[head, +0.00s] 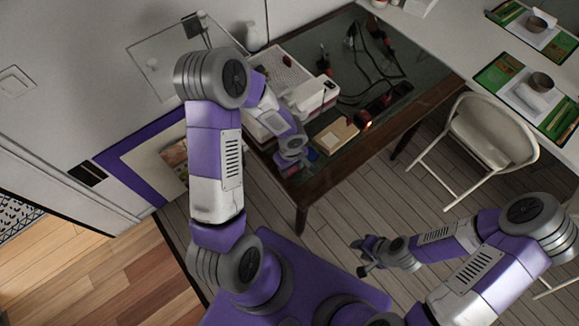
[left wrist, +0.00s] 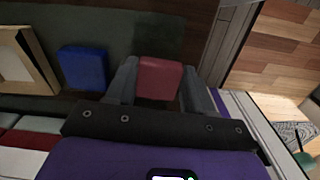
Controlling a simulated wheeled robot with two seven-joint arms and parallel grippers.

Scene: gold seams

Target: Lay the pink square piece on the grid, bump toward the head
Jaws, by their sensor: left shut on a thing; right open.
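The pink square piece (left wrist: 158,78) is between the fingertips of my left gripper (left wrist: 157,85), which is shut on it. In the left wrist view its visible face looks plain and reddish; I cannot tell where its bump is. In the head view my left gripper (head: 289,166) is low at the front left of the dark table, and the piece is mostly hidden. The white grid (head: 279,84) lies farther back on the table, beyond the gripper. My right gripper (head: 364,256) is open and empty, over the floor away from the table.
A blue piece (left wrist: 83,67) lies beside the held piece, with a wooden tray (left wrist: 45,66) past it. The tray (head: 335,136) is right of my left gripper. A red-and-white device (head: 313,94) borders the grid. Black cables lie at the back right. A folding chair (head: 490,135) stands right.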

